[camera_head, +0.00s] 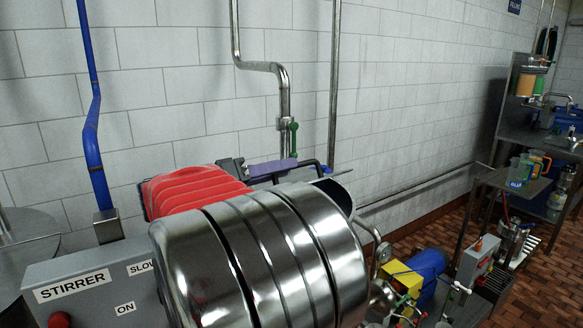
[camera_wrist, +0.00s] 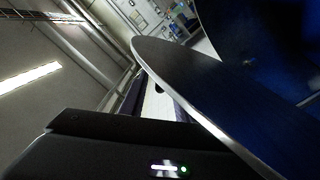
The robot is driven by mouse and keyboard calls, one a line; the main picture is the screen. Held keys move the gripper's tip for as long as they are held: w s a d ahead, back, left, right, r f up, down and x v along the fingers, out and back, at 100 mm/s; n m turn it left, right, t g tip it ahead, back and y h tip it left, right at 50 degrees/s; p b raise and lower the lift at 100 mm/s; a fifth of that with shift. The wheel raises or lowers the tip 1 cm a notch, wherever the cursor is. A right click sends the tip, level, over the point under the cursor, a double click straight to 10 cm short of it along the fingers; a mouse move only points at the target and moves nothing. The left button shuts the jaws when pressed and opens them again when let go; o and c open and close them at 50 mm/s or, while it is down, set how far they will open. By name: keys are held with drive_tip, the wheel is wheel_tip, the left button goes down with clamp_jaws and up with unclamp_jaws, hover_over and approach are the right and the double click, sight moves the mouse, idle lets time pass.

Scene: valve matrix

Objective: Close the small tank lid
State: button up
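In the wrist view, a large round disc with a bright metal rim (camera_wrist: 210,90), apparently the small tank lid, stands tilted close in front of me. Its face is dark and blue-tinted. In the head view, a dark rounded opening or disc with a metal rim (camera_head: 337,191) shows behind a shiny ribbed cylinder; I cannot tell whether it is the lid or the tank mouth. My gripper (camera_head: 272,170) seems to be the dark part with a purple bar beside that rim. Its fingertips are not clear, so open or shut cannot be told.
A grey stirrer control box (camera_head: 95,290) is at the lower left. A blue pipe (camera_head: 92,120) and a steel pipe with a green valve handle (camera_head: 293,137) run along the tiled wall. Yellow and blue equipment (camera_head: 420,275) stands low at the right. Floor shows beyond it.

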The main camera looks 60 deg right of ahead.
drive_tip(key=shift+v, duration=1.3)
drive_tip(key=shift+c, duration=0.2)
